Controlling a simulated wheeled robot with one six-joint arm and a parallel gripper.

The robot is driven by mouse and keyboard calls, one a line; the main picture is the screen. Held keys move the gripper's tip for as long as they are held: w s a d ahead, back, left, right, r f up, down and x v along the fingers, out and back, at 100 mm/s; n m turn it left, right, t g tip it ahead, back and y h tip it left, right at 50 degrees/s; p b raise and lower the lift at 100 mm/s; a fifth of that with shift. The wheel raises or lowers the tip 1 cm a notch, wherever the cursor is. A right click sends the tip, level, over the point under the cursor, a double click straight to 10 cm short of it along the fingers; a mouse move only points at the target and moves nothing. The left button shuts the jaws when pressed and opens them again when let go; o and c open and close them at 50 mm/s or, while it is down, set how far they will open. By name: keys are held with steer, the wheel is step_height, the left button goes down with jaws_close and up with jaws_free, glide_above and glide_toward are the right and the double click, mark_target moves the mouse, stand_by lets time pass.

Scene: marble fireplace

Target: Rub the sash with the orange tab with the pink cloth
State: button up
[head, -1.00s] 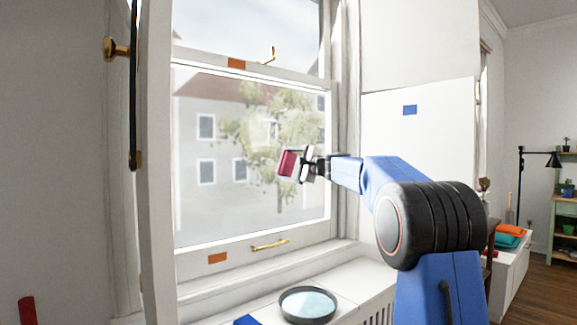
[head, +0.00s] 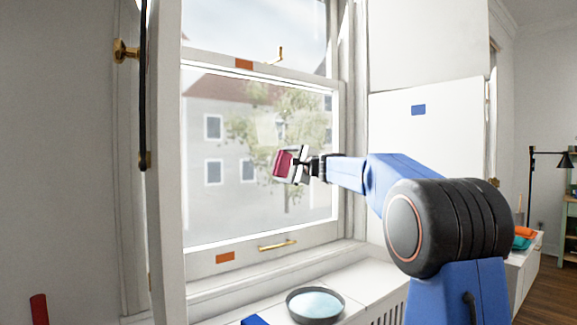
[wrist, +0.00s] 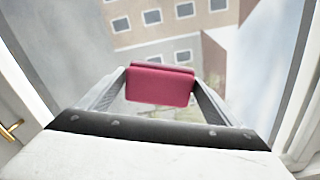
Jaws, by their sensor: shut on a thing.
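The window has a lower sash (head: 300,232) with an orange tab (head: 225,257) on its bottom rail. Another orange tab (head: 243,64) is on the rail at the top of the lower pane. My gripper (head: 287,165) is shut on the pink cloth (head: 281,164), in front of the lower pane. In the wrist view the pink cloth (wrist: 160,85) is a folded pad between the two fingers, with the glass and a building beyond it. Whether the cloth touches the glass I cannot tell.
A brass handle (head: 277,245) is on the bottom rail and a brass latch (head: 280,55) is above. A dark round dish (head: 315,304) with pale blue contents stands on the white sill ledge. An open white panel edge (head: 167,180) stands at the left. A blue tab (head: 418,110) is on the right panel.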

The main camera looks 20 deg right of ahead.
mark_target(245, 165)
steer(key=shift+s+a, duration=0.25)
steer(key=shift+a, duration=0.4)
steer(key=shift+s+a, duration=0.2)
steer(key=shift+a, duration=0.5)
steer(key=shift+s+a, duration=0.25)
steer(key=shift+a, duration=0.4)
steer(key=shift+s+a, duration=0.5)
steer(key=shift+a, duration=1.15)
steer(key=shift+s+a, duration=0.45)
steer(key=shift+a, duration=1.15)
steer(key=shift+s+a, duration=0.5)
steer(key=shift+a, duration=1.15)
steer(key=shift+v, duration=3)
steer(key=v, duration=0.3)
